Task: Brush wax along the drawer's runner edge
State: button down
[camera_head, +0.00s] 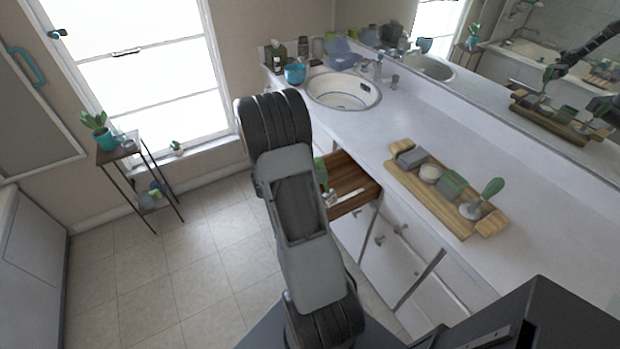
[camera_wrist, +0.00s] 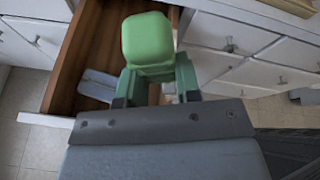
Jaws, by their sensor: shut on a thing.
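The open drawer (camera_head: 357,190) is wooden inside and sticks out from the white vanity, left of the tray. In the wrist view its brown side wall (camera_wrist: 68,62) runs along the left. My gripper (camera_wrist: 152,88) is shut on a green block-like thing with rounded corners (camera_wrist: 148,40), held over the drawer. Its lower part is hidden, so I cannot tell whether it touches the drawer. In the head view my arm hides most of the gripper; a bit of green (camera_head: 320,172) shows by the drawer's left side.
A wooden tray (camera_head: 416,196) on the counter carries a grey block (camera_head: 412,158), a pale round thing (camera_head: 430,173), a green block (camera_head: 452,184) and a green-handled thing (camera_head: 491,188). Pale items (camera_wrist: 98,84) lie in the drawer.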

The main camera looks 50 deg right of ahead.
jog(key=shift+s+d, duration=0.15)
jog(key=shift+d, duration=0.3)
dwell(0.3)
jog(key=shift+s+d+b, duration=0.1)
jog(key=shift+s+d, duration=0.15)
jog(key=shift+d, duration=0.45)
jog(key=shift+s+d+b, duration=0.1)
jog(key=shift+s+d, duration=0.15)
jog(key=shift+d, duration=0.5)
jog(key=shift+s+d+b, duration=0.1)
jog(key=shift+s+d, duration=0.15)
jog(key=shift+d, duration=0.55)
jog(key=shift+s+d+b, duration=0.15)
jog(key=shift+s+d, duration=0.1)
jog(key=shift+d, duration=0.45)
jog(key=shift+s+d+b, duration=0.1)
jog(key=shift+s+d, duration=0.15)
jog(key=shift+d, duration=0.5)
jog(key=shift+s+d+b, duration=0.15)
jog(key=shift+s+d, duration=0.1)
jog(key=shift+d, duration=0.55)
jog(key=shift+s+d+b, duration=0.15)
jog(key=shift+s+d, duration=0.1)
jog(key=shift+d, duration=0.5)
jog(key=shift+s+d+b, duration=0.15)
jog(key=shift+s+d, duration=0.1)
jog(key=shift+d, duration=0.45)
jog(key=shift+s+d+b, duration=0.15)
jog(key=shift+s+d, duration=0.1)
jog(key=shift+d, duration=0.5)
